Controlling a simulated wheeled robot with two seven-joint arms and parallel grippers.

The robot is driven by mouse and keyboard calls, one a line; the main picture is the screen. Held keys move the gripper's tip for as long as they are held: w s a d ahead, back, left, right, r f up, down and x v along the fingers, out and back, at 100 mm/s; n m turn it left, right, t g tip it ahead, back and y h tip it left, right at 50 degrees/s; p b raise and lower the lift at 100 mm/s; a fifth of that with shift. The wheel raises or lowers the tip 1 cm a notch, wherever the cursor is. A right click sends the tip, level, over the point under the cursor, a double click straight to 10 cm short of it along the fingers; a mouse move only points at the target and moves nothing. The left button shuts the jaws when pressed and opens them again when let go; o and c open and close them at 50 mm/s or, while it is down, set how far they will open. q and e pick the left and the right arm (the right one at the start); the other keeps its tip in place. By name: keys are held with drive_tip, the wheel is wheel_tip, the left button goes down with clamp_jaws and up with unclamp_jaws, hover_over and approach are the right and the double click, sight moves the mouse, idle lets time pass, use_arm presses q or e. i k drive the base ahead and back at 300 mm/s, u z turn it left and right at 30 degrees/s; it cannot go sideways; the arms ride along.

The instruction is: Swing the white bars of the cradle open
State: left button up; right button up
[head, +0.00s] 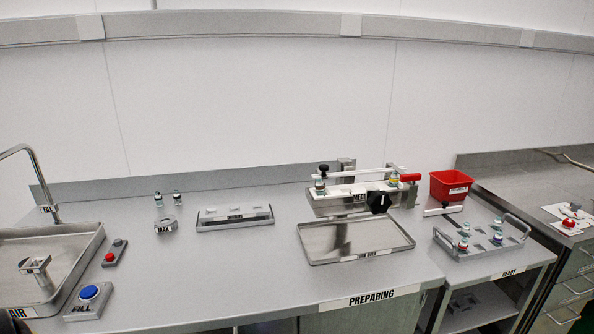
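The cradle (326,208) stands at the back right of the preparing bench, behind a shallow metal tray. A long white bar (352,173) lies across its top, with a black knob at its left end. A second white bar or plate (345,190) runs lower in front, partly lettered. Small vials sit at the cradle's left end (320,187) and right end (394,180). A red handle (410,178) and a black star knob (379,202) are on its right side. The bars lie across the cradle; their hinges and latches are too small to tell. Neither gripper is in view.
The tray (402,242) lies directly before the cradle. A red bin (448,186) stands to its right, and a carrier (481,249) with several vials is nearer. A rack (234,222), ring holder (166,225) and sink (82,236) are leftward. Bench space left of the tray is clear.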

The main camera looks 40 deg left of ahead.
sight(322, 174)
drive_tip(key=u, duration=0.95)
drive_tip(key=i, duration=0.25)
drive_tip(key=u, duration=0.1)
